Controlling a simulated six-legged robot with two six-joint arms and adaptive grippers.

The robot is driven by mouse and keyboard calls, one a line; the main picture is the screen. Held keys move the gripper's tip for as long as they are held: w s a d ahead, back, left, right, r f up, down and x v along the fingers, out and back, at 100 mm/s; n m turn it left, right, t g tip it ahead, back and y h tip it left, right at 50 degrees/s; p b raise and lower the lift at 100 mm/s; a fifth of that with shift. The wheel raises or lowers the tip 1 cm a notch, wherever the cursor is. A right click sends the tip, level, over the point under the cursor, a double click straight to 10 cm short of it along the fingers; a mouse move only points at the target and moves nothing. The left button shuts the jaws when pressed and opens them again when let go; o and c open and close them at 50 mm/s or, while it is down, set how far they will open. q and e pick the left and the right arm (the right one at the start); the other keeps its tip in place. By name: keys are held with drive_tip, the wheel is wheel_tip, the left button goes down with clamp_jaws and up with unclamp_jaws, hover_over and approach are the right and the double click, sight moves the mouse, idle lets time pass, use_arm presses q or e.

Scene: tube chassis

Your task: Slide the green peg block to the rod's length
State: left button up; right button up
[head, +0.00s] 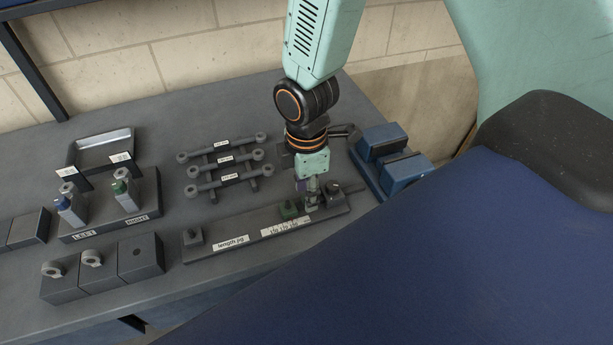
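The green peg block (289,211) sits on the grey length jig (207,250), right of the jig's middle and behind its printed scale (286,226). My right gripper (312,203) points down over the jig, just right of the green block. It is small in the picture, so I cannot tell whether its fingers touch the block or how far apart they are. A dark fixed block with a peg (194,236) stands at the jig's left end. Another dark block (334,193) stands near its right end. Several rods (222,160) with ring ends lie on supports behind the jig. My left gripper is out of view.
A stand marked LEFT and RIGHT (110,226) holds a blue-topped and a green-topped piece. Dark blocks (140,258), some with rings, stand at the front left. Blue blocks (382,140) stand at the right. Bare table lies between the stand and the rods.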

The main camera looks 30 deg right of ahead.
wheel_tip(320, 180, up, 12)
idle(0.5)
drive_tip(key=shift+f, duration=0.15)
idle(0.3)
